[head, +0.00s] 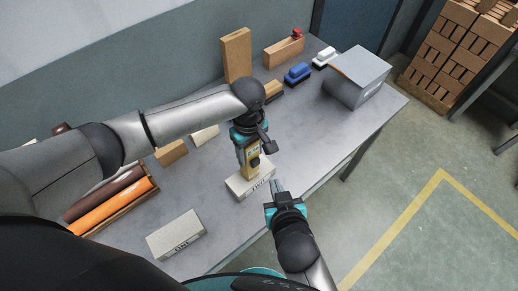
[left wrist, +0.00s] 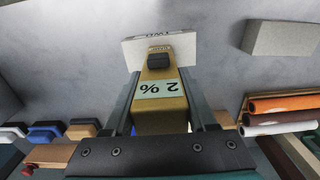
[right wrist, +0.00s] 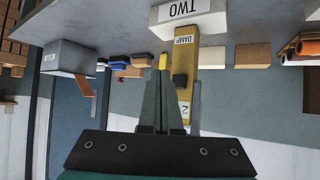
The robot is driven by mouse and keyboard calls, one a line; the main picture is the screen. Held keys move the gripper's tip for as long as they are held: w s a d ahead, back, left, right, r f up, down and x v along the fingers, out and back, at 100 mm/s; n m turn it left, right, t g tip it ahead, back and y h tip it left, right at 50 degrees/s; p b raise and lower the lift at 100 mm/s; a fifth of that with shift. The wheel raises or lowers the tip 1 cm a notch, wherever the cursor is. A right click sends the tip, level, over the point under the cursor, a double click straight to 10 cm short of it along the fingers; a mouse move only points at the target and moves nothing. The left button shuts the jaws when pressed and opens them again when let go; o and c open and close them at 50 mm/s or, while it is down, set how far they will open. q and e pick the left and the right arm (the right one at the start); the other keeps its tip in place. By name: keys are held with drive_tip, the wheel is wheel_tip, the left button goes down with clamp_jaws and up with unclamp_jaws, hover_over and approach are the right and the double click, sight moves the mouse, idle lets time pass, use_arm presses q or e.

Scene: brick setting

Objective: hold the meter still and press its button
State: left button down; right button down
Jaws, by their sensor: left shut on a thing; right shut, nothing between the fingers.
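My left gripper (head: 248,150) is shut on the meter, one finger on each side in the left wrist view. My right gripper (head: 276,184) is shut and empty, in front of and to the right of the block. In the right wrist view its fingertips are just left of the button (right wrist: 180,81), apparently apart from it.
Another pale block (head: 175,236) lies at the front left. Orange and brown rolls (head: 118,205) lie in a tray at the left. A grey box (head: 357,78) stands at the right end. Brushes (head: 297,74) and a tall tan brick (head: 237,55) are at the back. The table's front edge is near.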

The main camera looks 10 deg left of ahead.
drive_tip(key=shift+d, duration=0.1)
drive_tip(key=s+d+r+m+g+y, duration=0.2)
drive_tip(key=d+r+m+y, duration=0.3)
drive_tip(key=m, duration=0.7)
drive_tip(key=shift+s+d+r+g+y, duration=0.3)
drive_tip(key=shift+s+d, duration=0.3)
drive_tip(key=shift+s, duration=0.3)
drive_tip(key=shift+a+f, duration=0.1)
